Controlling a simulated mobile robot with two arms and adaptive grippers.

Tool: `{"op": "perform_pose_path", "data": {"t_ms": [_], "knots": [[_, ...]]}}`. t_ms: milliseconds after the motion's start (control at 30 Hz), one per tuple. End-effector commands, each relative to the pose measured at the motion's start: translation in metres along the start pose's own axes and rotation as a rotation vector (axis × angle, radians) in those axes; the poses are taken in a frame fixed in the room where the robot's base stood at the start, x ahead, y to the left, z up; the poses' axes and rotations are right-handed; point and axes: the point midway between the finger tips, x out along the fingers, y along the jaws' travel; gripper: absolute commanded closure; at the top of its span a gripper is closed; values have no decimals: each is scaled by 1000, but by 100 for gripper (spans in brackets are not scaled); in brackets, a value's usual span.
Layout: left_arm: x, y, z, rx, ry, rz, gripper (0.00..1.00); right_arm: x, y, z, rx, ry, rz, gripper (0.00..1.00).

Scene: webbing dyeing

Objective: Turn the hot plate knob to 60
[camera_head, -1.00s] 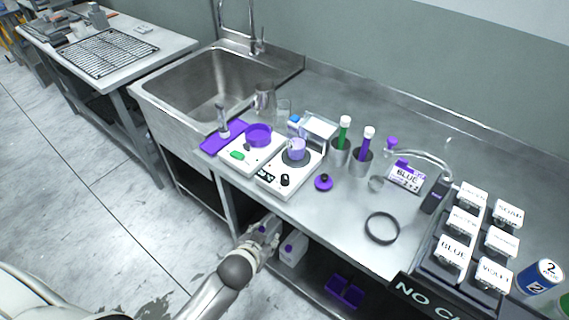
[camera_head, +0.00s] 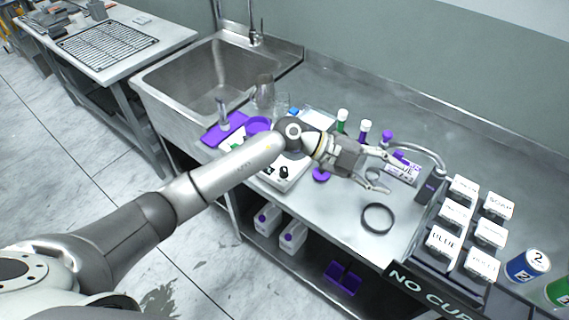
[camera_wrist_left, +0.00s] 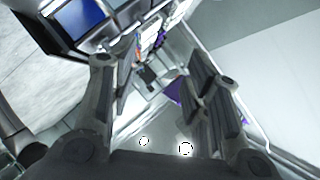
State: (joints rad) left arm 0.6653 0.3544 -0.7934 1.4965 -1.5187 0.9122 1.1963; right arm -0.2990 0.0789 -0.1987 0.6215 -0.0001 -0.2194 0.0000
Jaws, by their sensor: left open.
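The white hot plate (camera_head: 284,184) stands near the front edge of the steel counter. Its black knob (camera_head: 283,172) shows on the front panel; the setting is too small to read. My left gripper (camera_head: 386,170) is open and empty over the counter, to the right of the hot plate and apart from the knob. Its spread fingers also show in the left wrist view (camera_wrist_left: 165,75). My right gripper is not in view.
Several white-lidded containers (camera_head: 444,241) stand at right. The sink (camera_head: 205,80) is at left, beside a purple mat (camera_head: 222,130).

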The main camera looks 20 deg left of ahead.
Motion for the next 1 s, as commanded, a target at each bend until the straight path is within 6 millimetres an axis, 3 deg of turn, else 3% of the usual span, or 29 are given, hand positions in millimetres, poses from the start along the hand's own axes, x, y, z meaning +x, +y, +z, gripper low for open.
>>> {"op": "perform_pose_path", "data": {"t_ms": [100,233,400,500,667,1000], "knots": [[-36,27,46,14,-180,344,56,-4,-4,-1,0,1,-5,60],[-101,43,94,-45,-430,632,56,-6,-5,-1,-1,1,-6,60],[-178,41,126,-143,-700,833,56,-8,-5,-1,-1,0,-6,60],[-202,39,132,-179,-782,882,56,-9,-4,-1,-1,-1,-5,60],[-208,47,138,-198,-814,904,56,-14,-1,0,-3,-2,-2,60],[-184,93,171,-196,-809,903,56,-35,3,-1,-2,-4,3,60]]}}
